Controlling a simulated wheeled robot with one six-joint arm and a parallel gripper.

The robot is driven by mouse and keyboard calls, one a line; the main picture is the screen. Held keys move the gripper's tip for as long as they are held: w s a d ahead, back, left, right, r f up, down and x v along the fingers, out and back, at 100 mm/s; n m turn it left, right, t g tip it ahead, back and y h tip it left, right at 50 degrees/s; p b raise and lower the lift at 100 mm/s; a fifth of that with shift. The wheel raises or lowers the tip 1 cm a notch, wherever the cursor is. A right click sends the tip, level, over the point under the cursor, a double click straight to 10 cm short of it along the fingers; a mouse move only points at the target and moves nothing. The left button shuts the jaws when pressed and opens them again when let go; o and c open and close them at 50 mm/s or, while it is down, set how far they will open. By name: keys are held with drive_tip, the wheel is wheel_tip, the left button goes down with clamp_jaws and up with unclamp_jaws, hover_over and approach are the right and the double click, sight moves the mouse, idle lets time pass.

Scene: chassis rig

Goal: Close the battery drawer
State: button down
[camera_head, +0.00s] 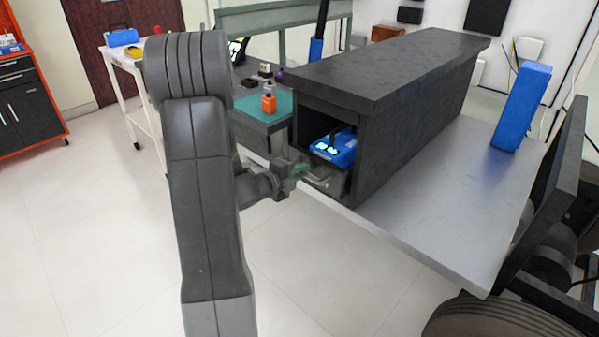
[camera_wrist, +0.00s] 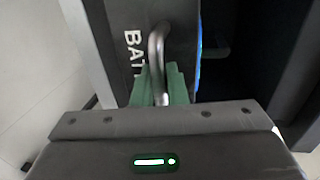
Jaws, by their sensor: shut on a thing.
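The battery drawer (camera_head: 338,188) is the dark drawer low in the open end of the long dark housing (camera_head: 395,75). Its upper side is open, and a blue battery (camera_head: 343,154) with lit spots shows inside. How far the drawer stands out is hard to tell. In the wrist view the drawer front (camera_wrist: 118,18) bears white letters "BATT", partly hidden. The metal handle (camera_wrist: 156,48) stands upright in that view. My gripper (camera_head: 305,174) is at the drawer front, its green fingertips (camera_wrist: 164,84) shut on the handle.
The housing sits on a grey deck plate (camera_head: 440,215) with a blue upright block (camera_head: 521,107). A wheel (camera_head: 500,318) is at the lower right. A bench with a green mat (camera_head: 262,112) and an orange item (camera_head: 269,103) stands behind my gripper. The floor in front is clear.

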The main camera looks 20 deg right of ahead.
drive_tip(key=x, duration=0.3)
drive_tip(key=shift+w+d+r+b, duration=0.2)
drive_tip(key=shift+d+r+b, duration=0.1)
drive_tip(key=shift+r+b, duration=0.05)
drive_tip(key=c, duration=1.5)
unclamp_jaws()
drive_tip(key=shift+d, duration=0.15)
drive_tip(key=shift+c, duration=0.2)
drive_tip(key=p+v, duration=0.1)
drive_tip(key=v, duration=1.2)
drive_tip(key=shift+s+a+p, duration=0.25)
drive_tip(key=shift+a+p, duration=0.05)
drive_tip(key=shift+a, duration=0.05)
